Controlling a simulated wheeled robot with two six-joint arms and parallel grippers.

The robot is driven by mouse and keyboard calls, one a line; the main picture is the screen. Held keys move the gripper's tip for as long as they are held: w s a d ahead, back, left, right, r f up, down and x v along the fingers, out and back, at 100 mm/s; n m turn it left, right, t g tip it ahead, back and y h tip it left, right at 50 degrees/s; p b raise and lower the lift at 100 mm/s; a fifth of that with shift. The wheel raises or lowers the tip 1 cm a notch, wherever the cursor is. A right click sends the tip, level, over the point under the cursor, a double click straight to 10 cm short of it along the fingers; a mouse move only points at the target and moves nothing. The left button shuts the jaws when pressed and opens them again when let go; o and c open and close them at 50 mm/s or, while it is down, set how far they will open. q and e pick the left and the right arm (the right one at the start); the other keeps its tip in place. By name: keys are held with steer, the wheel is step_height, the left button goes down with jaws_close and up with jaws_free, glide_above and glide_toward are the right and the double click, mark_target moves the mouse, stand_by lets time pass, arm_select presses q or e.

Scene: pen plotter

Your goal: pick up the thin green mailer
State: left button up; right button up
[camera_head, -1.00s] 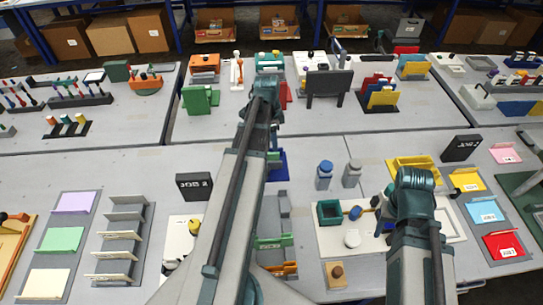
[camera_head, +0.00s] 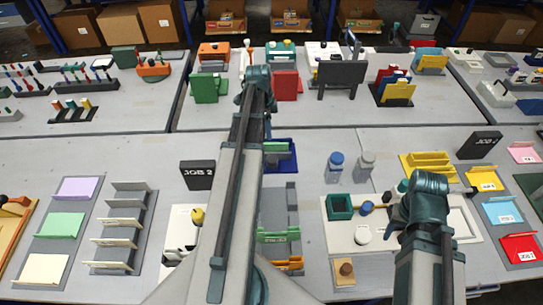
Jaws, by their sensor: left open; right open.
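A flat green piece (camera_head: 62,226) lies on a grey board at the near left, between a lilac piece (camera_head: 77,188) and a cream piece (camera_head: 45,268). A thin green upright piece (camera_head: 278,236) stands on a grey holder in the middle, just right of my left arm. I cannot tell which is the mailer. My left gripper (camera_head: 256,98) is open, far beyond both, at the far table's front; its fingers are mostly hidden by my wrist. My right gripper (camera_head: 399,218) is open, at the right over a white board (camera_head: 340,235), also largely hidden. Neither visibly touches a green piece.
A grey slotted rack (camera_head: 122,228) stands right of the flat pieces. A black job sign (camera_head: 198,175) stands behind. Blue (camera_head: 335,166) and grey (camera_head: 364,167) bottles stand between my arms. A green block (camera_head: 208,88) stands on the far table. The table is clear around the black sign.

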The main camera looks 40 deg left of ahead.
mark_target(271, 144)
arm_select(q)
steer(key=shift+w+d+f+b, duration=0.15)
steer(key=shift+f+b, duration=1.15)
steer(key=shift+f, duration=0.55)
arm_select(e)
steer(key=shift+f, duration=1.85)
arm_select(q)
steer(key=f+b, duration=0.5)
steer(key=shift+w+d+f, duration=0.15)
steer(key=shift+w, duration=0.15)
arm_select(e)
step_height(271, 144, down, 5)
steer(key=shift+f, duration=0.15)
arm_select(q)
jaws_close()
